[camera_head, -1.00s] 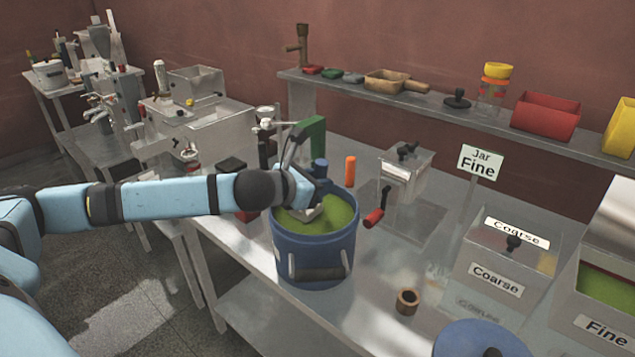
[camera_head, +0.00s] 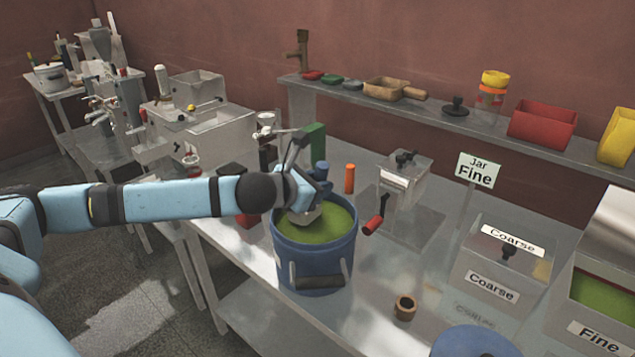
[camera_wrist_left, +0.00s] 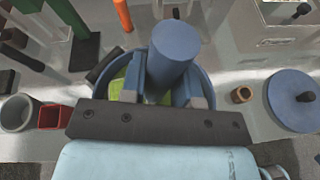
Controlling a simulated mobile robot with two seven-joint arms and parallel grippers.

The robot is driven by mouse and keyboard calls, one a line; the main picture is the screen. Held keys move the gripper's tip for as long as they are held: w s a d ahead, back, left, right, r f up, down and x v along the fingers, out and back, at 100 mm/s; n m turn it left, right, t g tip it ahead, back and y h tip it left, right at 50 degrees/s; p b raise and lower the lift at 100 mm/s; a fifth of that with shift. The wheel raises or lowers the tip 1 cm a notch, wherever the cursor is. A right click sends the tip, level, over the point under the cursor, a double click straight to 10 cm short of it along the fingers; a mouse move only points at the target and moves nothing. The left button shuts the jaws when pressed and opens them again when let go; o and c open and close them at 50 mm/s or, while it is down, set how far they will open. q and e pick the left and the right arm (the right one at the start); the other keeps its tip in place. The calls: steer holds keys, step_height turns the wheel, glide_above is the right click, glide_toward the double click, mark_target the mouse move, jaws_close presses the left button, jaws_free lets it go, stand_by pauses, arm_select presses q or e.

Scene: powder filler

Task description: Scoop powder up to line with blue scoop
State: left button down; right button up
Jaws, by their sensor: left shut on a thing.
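The blue bucket (camera_head: 314,259) stands on the metal table and holds green powder (camera_head: 325,225). My left gripper (camera_head: 308,186) is above the bucket's left rear side, shut on the blue scoop (camera_head: 321,169). The scoop's thick blue handle (camera_wrist_left: 174,55) also shows between the fingers in the left wrist view. A pale lower part beneath the gripper is at or just above the powder; I cannot tell whether it touches. The scoop's fill and its line are hidden. My right gripper is not in view.
A small brown ring (camera_head: 405,306), a blue lid (camera_head: 475,342) and the Coarse bin (camera_head: 497,272) are farther right. Bare table lies between bucket and ring.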

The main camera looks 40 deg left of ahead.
mark_target(318, 166)
arm_select(q)
steer(key=shift+m+y, duration=0.3)
steer(key=shift+m, duration=0.1)
steer(key=shift+r+p, duration=2.2)
steer(key=shift+p, duration=0.4)
step_height(318, 166, up, 3)
steer(key=p, duration=0.3)
steer(key=shift+f+m+p, duration=0.15)
steer(key=shift+m+p, duration=0.15)
steer(key=shift+p, duration=0.05)
steer(key=shift+f, duration=0.1)
